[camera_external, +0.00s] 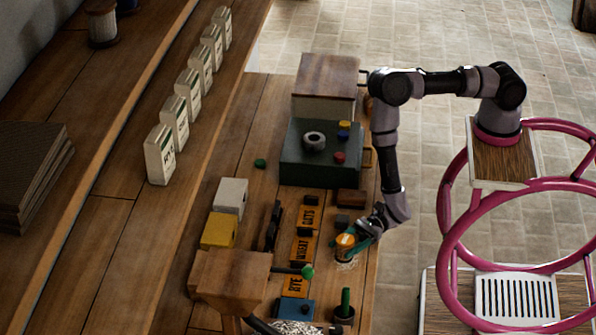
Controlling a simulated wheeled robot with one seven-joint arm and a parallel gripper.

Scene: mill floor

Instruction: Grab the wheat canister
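A small round canister (345,242) with an orange top stands near the right edge of the bench, beside the orange WHEAT card (302,250). No label on it is readable from here, so I cannot tell if it is the wheat canister. My gripper (360,238) reaches down from the right, its teal fingers right at the canister's side. The fingers overlap the canister in the view, and I cannot tell whether they grip it. Its lower part is partly hidden.
OATS (308,217) and RYE (295,284) cards lie in line with the WHEAT card. A dark green box (294,168) stands behind. A wooden hopper (232,279), yellow block (219,231) and white block (231,195) stand left. Several white packets (159,155) line the shelf.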

